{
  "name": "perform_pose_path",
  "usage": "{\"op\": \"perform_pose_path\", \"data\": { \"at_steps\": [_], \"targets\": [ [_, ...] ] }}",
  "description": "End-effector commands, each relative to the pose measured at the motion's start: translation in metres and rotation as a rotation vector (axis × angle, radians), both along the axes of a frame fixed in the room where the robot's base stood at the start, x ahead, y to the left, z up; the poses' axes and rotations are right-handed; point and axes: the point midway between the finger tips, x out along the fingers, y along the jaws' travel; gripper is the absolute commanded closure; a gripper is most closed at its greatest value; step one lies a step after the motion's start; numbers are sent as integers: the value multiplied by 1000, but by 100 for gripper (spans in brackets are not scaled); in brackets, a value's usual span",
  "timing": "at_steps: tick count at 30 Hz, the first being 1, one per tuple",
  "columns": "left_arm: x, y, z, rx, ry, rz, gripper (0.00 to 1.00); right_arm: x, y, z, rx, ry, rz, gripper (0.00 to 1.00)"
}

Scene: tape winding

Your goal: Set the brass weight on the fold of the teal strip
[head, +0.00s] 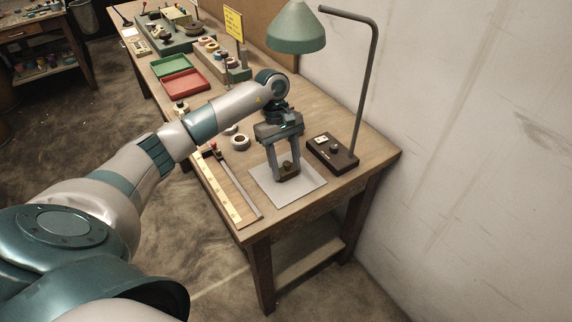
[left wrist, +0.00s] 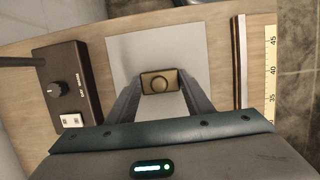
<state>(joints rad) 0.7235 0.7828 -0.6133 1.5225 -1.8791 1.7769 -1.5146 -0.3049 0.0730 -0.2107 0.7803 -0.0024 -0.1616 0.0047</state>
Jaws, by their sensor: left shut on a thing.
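The brass weight (head: 288,166) is a small dark-gold block with a round knob on top. My left gripper (head: 286,176) is over the pale sheet (head: 312,187) at the near end of the bench, pointing down, its two fingers closed on the weight. In the left wrist view the weight (left wrist: 159,82) sits between the fingertips, with the pale sheet (left wrist: 150,48) behind it. Whether the weight touches the sheet or hangs just above it, I cannot tell. No teal strip can be made out in either view. My right gripper is in neither view.
A dark lamp base (head: 333,152) with a knob stands right of the sheet, its green shade (head: 297,30) overhead. A ruler (head: 226,187) with a metal rail lies left. Tape rolls (head: 239,142), a red tray (head: 186,84) and a green tray (head: 170,65) lie farther back.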

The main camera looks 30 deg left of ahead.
Motion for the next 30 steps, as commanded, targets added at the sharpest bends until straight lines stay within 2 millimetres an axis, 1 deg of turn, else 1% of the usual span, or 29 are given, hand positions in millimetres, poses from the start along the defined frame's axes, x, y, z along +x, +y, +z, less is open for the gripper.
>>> {"op": "perform_pose_path", "data": {
  "at_steps": [4,9,10,12,20,29,30],
  "targets": [
    [1,0,0,-1,-2,1,92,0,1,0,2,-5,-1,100],
    [1,0,-1,-1,-2,1,92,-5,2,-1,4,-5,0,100],
    [0,0,-1,0,0,0,51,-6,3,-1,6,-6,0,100],
    [0,0,-1,0,0,0,35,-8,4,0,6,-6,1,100],
    [0,0,-1,0,0,0,35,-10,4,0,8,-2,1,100],
    [0,0,2,0,0,0,35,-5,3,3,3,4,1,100],
    [1,1,4,0,-2,1,35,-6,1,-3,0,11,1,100]
  ]
}}
